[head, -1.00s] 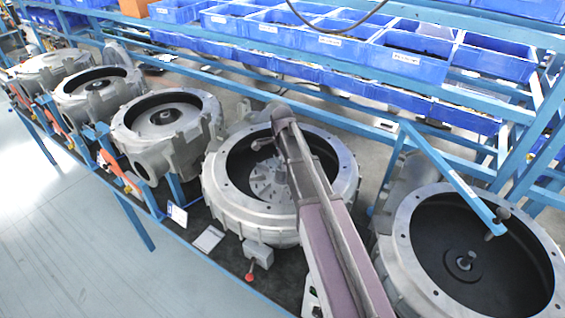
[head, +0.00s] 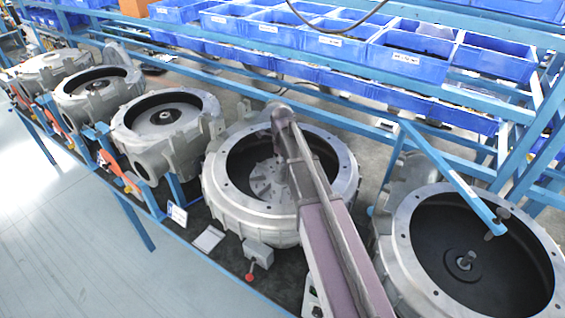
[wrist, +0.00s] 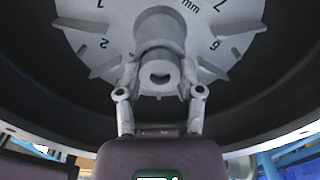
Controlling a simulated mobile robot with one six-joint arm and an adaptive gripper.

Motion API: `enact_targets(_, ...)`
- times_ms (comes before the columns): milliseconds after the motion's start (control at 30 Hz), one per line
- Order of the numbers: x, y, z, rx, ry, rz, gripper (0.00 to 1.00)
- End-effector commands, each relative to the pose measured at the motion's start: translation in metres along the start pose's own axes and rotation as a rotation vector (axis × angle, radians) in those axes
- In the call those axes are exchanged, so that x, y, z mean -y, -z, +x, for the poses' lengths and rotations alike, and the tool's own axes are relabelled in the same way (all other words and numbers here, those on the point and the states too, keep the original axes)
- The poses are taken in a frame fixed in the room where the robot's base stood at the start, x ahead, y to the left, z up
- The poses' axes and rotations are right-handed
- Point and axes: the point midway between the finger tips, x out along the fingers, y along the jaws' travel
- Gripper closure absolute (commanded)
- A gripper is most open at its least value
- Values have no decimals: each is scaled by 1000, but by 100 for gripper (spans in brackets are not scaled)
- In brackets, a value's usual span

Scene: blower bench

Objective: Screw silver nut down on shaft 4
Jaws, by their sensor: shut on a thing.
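The fourth blower housing from the left (head: 225,203) stands under my arm in the head view. Inside it lies a grey finned disc (head: 266,182), seen close up in the wrist view (wrist: 98,22) with numbers and "mm" on its face. My gripper (wrist: 159,75) is over the disc's centre, its two fingers on either side of the silver nut (wrist: 160,72) and shut on it. The nut is at the hub (wrist: 160,28). How far it sits on the shaft I cannot tell; the shaft itself is mostly hidden. My arm hides the gripper in the head view.
An open housing with a bare shaft (head: 466,262) stands at right, a blue bar (head: 450,175) reaching over it. More housings (head: 165,120) stand at left. Blue bins (head: 345,45) line the rack behind. The dark housing wall (wrist: 270,90) surrounds my gripper.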

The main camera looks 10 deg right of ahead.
Motion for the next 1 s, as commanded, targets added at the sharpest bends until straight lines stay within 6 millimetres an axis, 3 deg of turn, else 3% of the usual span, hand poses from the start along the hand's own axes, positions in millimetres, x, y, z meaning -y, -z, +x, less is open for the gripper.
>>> enact_targets(600,-1,1,0,-1,-2,473,100)
enact_targets(967,-1,1,0,-1,-2,525,100)
enact_targets(1000,-1,1,0,-1,-2,525,45)
